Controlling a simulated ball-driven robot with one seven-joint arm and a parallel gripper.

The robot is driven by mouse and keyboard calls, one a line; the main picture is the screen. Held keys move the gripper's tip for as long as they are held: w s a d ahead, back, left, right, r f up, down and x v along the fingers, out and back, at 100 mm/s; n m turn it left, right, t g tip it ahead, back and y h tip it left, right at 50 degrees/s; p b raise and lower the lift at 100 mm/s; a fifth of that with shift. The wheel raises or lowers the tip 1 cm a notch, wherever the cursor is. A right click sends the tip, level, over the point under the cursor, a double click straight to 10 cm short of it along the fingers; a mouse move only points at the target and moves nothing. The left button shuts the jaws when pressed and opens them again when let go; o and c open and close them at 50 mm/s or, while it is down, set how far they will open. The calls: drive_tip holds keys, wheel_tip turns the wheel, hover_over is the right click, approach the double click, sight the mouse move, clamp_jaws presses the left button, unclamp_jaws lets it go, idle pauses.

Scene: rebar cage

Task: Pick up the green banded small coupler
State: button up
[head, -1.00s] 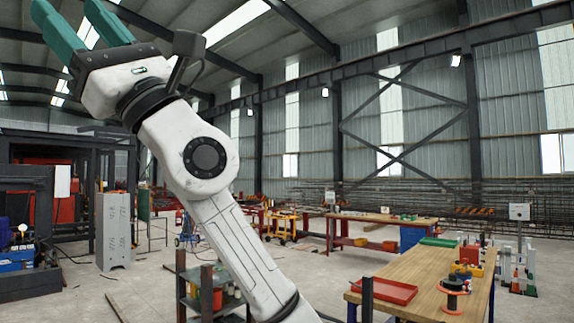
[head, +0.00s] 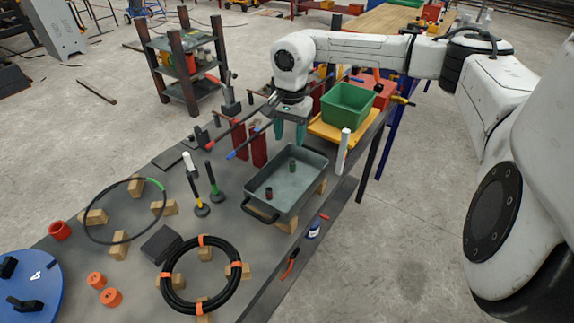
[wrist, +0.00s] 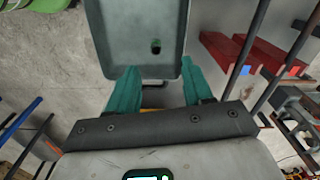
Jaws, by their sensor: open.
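The green banded small coupler (head: 292,166) stands in the grey tray (head: 318,158), toward its far end. A similar coupler with a reddish band (head: 268,193) stands in the tray nearer the handle end. My gripper (head: 289,132) points down above the far end of the tray, open and empty, apart from both couplers. In the wrist view, my open fingers (wrist: 159,80) reach the near edge of the tray (wrist: 110,30). One dark greenish coupler (wrist: 156,46) shows inside it, ahead of the gap between the fingers.
Red and blue handled rods (head: 243,145) slant up left of my gripper. A black cable coil (head: 205,270) and wooden blocks (head: 165,208) lie on the near table.

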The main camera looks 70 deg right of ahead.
hover_over(293, 162)
drive_tip(key=f, duration=0.5)
drive_tip(key=shift+a+f+p, duration=0.2)
drive_tip(key=shift+a+p, duration=0.15)
drive_tip(key=shift+p, duration=0.05)
drive_tip(key=shift+w+d+f+p, duration=0.1)
drive_tip(key=shift+f+p, duration=0.15)
drive_tip(key=shift+f, duration=0.75)
drive_tip(key=shift+s+d+f+p, duration=0.15)
drive_tip(key=shift+f+p, duration=0.1)
drive_tip(key=shift+f, duration=0.7)
drive_tip(key=shift+w+d+f+p, duration=0.15)
drive_tip(key=shift+f+p, duration=0.1)
drive_tip(key=shift+f, duration=0.75)
clamp_jaws()
